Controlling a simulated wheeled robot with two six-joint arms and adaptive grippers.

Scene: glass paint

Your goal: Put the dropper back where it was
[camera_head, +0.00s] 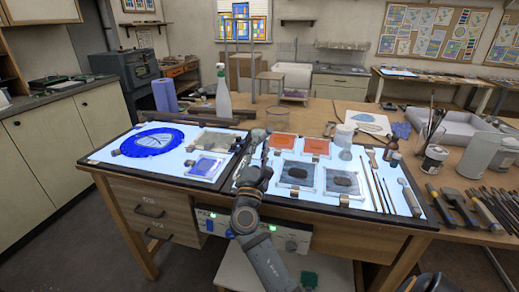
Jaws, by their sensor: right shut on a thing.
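My right gripper (258,156) is over the left part of the right-hand light panel (335,207), beside the orange glass pieces. It is shut on a small slim thing, which looks like the dropper; the gripper and arm mostly hide it. A small brown bottle (393,144) stands at the back right of the panel, with a pale jar (343,136) to its left. My left gripper is out of view.
Two orange pieces (316,146) and two dark framed pieces (342,182) lie on the panel. Slim tools (379,184) lie at its right. The left panel holds a blue round glass piece (152,141). A spray bottle (223,93) stands behind. Several tools lie at far right.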

